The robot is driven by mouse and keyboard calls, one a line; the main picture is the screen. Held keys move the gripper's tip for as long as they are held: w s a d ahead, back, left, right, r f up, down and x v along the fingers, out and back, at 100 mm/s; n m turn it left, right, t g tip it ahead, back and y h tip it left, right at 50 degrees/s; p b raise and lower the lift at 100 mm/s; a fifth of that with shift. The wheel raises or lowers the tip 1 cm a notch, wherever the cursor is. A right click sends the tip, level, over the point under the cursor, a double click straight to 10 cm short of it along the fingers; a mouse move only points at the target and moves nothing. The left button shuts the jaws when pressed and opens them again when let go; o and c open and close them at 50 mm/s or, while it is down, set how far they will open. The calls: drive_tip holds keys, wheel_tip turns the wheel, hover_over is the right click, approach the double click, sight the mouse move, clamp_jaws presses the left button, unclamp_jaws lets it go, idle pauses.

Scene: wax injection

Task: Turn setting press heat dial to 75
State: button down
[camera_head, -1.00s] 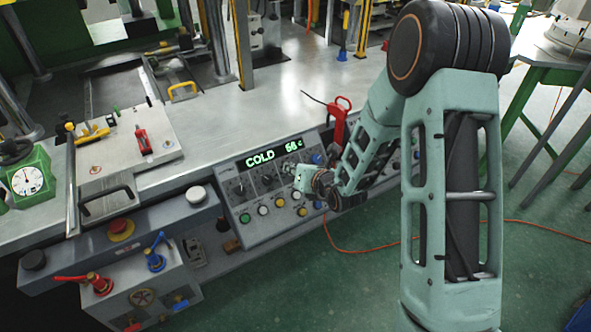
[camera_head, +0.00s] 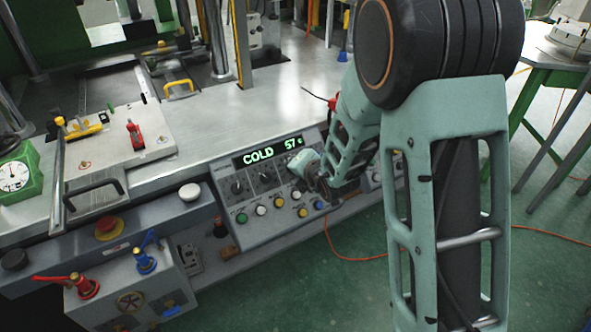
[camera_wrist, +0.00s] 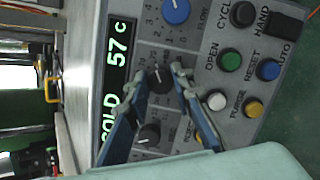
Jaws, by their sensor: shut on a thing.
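The control panel (camera_head: 262,228) stands on the front of the press, with a green lit display (camera_head: 268,152) reading "COLD 57 C". The display (camera_wrist: 117,80) shows sideways in the wrist view. My gripper (camera_wrist: 165,72) is shut on a black dial (camera_wrist: 160,82) with a white pointer line, one finger on each side. The fingers partly cover the dial's scale. A second black dial (camera_wrist: 150,134) and a blue knob (camera_wrist: 175,11) sit on either side of it. In the head view my arm hides the gripped dial.
Coloured buttons, among them green (camera_wrist: 231,60), white (camera_wrist: 217,101) and yellow (camera_wrist: 253,108), lie close to my fingers. A red emergency button (camera_head: 109,226) and valve box (camera_head: 125,285) stand left. A green table (camera_head: 545,75) stands right. The steel bench top (camera_head: 215,120) is mostly clear.

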idle(0.4)
drive_tip(key=c, duration=1.7)
unclamp_jaws()
drive_tip(key=v, duration=1.2)
